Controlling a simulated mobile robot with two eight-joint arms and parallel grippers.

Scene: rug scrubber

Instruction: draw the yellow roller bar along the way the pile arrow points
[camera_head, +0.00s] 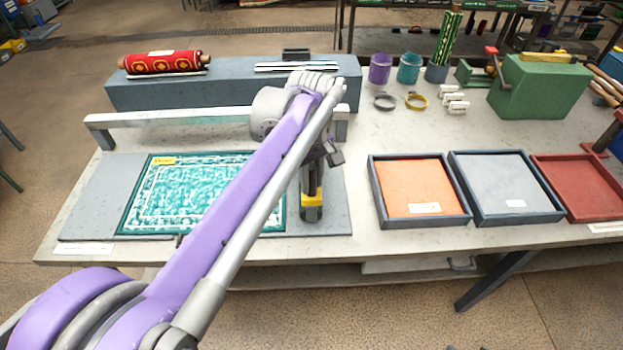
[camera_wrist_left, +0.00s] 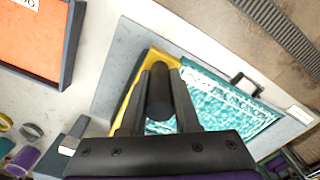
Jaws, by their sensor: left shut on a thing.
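The yellow roller bar (camera_head: 313,199) is at the right end of the teal rug (camera_head: 185,195), over the grey board. My left gripper (camera_head: 314,178) is above it, shut on its dark handle; the handle shows between the fingers in the left wrist view (camera_wrist_left: 159,92), with the yellow bar (camera_wrist_left: 128,98) beyond. I cannot tell whether the bar touches the board. A small yellow label (camera_head: 164,160) is at the rug's far left corner; its marking is too small to read. My arm hides part of the rug. My right gripper is not in view.
A pale raised rail (camera_head: 180,117) runs behind the rug, with a grey block (camera_head: 215,93) holding a red roll (camera_head: 160,62) farther back. Trays, orange (camera_head: 415,185), grey (camera_head: 500,182) and red (camera_head: 580,187), stand to the right. The table's front edge is close to the board.

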